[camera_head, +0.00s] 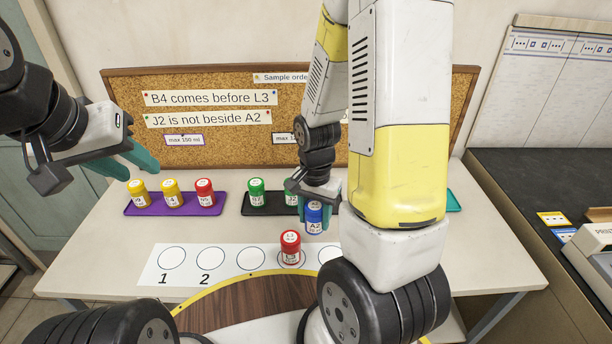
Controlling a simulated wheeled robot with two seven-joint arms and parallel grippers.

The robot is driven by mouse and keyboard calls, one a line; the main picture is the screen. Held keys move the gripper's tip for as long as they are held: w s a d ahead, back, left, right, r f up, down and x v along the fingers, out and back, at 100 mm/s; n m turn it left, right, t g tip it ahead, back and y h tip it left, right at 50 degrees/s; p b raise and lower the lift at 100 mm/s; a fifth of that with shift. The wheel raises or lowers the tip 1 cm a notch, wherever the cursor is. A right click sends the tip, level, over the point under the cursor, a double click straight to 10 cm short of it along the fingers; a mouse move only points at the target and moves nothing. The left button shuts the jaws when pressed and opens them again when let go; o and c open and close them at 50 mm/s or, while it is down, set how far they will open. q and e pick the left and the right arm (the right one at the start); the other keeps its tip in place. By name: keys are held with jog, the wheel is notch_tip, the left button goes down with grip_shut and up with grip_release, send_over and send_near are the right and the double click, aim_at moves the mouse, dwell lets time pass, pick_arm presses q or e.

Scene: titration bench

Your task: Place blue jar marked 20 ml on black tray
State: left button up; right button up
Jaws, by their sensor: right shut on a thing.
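A blue jar (314,220) with a label reading A2 is upright at the front of the black tray (262,210). Smaller print under the A2 is too small to read. My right gripper (314,200) points down and is shut on the blue jar near its cap. I cannot tell whether the jar's base touches the tray or is held above it. Two green-capped jars (257,192) stand on the black tray, left of the blue jar. The tray's right part is hidden behind my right arm. My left gripper (138,168) is open and empty above the table's left side.
A purple tray (180,208) holds two yellow jars and a red one. A red jar (290,246) labelled L3 stands on the white numbered strip (190,275). A teal tray (454,203) shows partly behind my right arm. A cork board (215,100) with notes closes off the back.

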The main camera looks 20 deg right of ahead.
jog(key=w+d, duration=0.2)
jog(key=w, duration=0.2)
jog(key=w+d+f, duration=0.1)
jog(key=w+d, duration=0.2)
jog(key=w, duration=0.2)
jog(key=w+d, duration=0.3)
jog(key=w, duration=0.1)
jog(key=shift+w+d+f, duration=0.1)
jog(key=shift+w+f, duration=0.1)
jog(key=shift+f, duration=0.05)
jog(key=shift+w, duration=0.1)
jog(key=shift+f, duration=1.7)
jog(key=o, duration=1.3)
jog(key=shift+f, duration=0.15)
jog(key=shift+o, duration=0.2)
